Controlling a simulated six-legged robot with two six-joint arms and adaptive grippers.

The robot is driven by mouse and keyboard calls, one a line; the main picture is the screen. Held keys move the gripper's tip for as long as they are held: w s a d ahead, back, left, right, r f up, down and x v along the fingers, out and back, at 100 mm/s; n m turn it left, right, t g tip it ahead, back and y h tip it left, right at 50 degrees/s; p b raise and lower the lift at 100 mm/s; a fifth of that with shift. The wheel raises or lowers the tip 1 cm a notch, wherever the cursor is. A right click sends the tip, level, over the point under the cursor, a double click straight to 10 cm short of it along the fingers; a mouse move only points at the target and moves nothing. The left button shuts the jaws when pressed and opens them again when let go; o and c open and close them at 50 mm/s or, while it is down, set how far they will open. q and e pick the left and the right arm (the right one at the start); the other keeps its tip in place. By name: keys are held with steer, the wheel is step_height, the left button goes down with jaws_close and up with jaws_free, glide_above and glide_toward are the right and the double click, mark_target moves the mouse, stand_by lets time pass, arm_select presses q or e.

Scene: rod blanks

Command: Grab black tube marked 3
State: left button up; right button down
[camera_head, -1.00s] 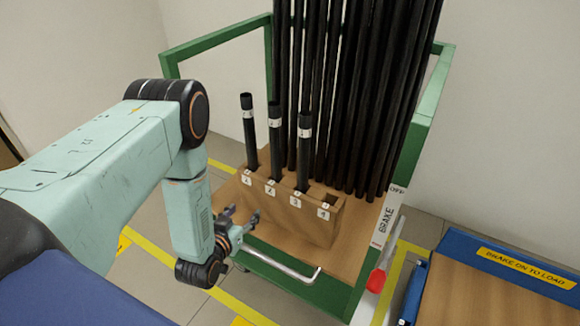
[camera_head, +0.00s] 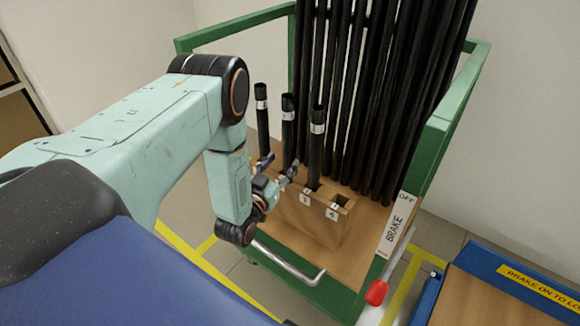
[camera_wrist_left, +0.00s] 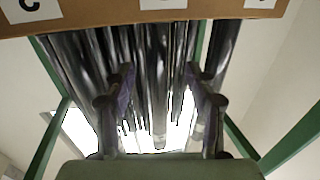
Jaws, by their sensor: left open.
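Black tube 3 (camera_head: 315,155) stands upright in the wooden holder (camera_head: 312,228), with a pale band near its top. The slot label below it reads 3. Black tubes 1 (camera_head: 263,120) and 2 (camera_head: 288,135) stand to its left. My left gripper (camera_head: 282,167) is open and empty, at the holder's front left, with its fingertips left of tube 3 and overlapping tube 2's lower part. In the left wrist view its two fingers (camera_wrist_left: 162,100) are apart, with the holder's edge (camera_wrist_left: 100,18) and labels across the top. My right gripper is out of view.
Slot 4 (camera_head: 340,199) is empty. Many long black rods (camera_head: 385,100) stand behind, inside the green cart frame (camera_head: 453,105). A brake lever with a red knob (camera_head: 376,292) and a bent metal handle (camera_head: 290,263) are in front. A blue-edged cart (camera_head: 478,262) stands at right.

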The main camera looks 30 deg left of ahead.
mark_target(285, 161)
arm_select(q)
steer(key=shift+w+a+f+b, duration=0.15)
steer(key=shift+w+b, duration=0.4)
steer(key=shift+w, duration=1.4)
steer(key=shift+c, duration=0.3)
jaws_close()
